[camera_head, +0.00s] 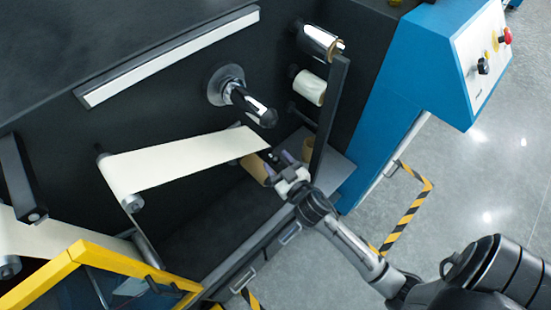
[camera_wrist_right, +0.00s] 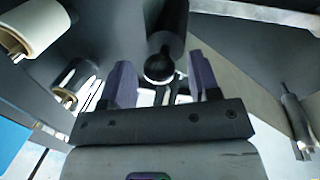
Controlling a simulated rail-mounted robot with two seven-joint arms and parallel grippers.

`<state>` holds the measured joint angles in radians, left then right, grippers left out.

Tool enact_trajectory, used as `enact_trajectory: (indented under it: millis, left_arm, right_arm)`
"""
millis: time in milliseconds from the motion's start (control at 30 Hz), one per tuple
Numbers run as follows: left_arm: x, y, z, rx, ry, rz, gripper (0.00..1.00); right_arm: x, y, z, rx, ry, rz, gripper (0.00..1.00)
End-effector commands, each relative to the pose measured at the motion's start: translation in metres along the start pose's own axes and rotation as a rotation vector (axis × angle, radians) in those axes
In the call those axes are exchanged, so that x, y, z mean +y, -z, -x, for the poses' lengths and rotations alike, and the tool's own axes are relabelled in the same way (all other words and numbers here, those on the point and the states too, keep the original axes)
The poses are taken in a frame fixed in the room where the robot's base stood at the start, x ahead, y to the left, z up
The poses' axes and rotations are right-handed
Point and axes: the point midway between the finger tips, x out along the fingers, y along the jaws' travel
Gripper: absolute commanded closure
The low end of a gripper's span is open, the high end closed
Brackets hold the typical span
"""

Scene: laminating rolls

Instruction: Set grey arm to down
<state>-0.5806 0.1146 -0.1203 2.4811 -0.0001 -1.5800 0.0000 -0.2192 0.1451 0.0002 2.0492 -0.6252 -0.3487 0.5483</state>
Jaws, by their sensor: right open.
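An arm on a round metal hub (camera_head: 226,84) stands out from the dark machine face, its dark grey-black handle (camera_head: 250,101) slanting down to the right. In the right wrist view a dark handle with a rounded end (camera_wrist_right: 160,66) shows between and beyond the fingers, apparently this same arm. My right gripper (camera_head: 278,157) is open, below and to the right of the handle in the head view. Its purple fingers also show in the right wrist view (camera_wrist_right: 163,82), with no contact on the handle visible. My left gripper is not in view.
A pale film web (camera_head: 185,158) runs between rollers beside my right gripper. A dark upright post (camera_head: 330,112), a metallic roll (camera_head: 319,41) and a white roll (camera_head: 309,87) stand to the right. A yellow frame (camera_head: 92,255) is at lower left. A blue control panel (camera_head: 440,55) is at right.

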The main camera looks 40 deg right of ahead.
Motion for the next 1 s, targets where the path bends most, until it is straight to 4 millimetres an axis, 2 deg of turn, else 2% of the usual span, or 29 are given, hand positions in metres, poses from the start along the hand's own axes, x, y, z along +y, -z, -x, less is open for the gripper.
enact_trajectory:
  millis: [200, 533, 1000]
  left_arm:
    - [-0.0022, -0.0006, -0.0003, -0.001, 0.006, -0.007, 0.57]
    - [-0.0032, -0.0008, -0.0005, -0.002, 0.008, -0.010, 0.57]
    - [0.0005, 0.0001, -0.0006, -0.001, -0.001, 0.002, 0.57]
  right_arm:
    - [0.0003, 0.0003, -0.0123, 0.001, 0.000, 0.001, 0.44]
    - [0.0001, 0.0001, -0.0136, 0.000, 0.000, 0.001, 0.44]
    - [0.0001, 0.0002, -0.0134, 0.000, 0.000, 0.000, 0.89]
